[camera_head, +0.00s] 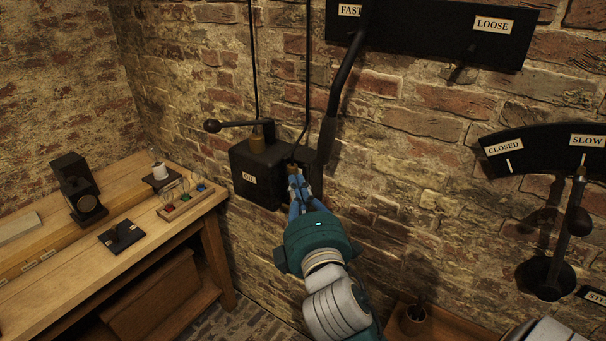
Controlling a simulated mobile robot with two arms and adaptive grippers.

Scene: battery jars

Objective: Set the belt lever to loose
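The belt lever (346,75) is a long dark bar in front of a black board (420,25) on the brick wall. Its upper part crosses the board beside the FAST label (350,10), and its thicker grip (327,140) hangs low. The LOOSE label (493,25) is at the board's right, away from the lever.
A CLOSED/SLOW plate (540,148) with another lever (568,220) is at the right. A wooden bench (150,235) with small items stands at the left.

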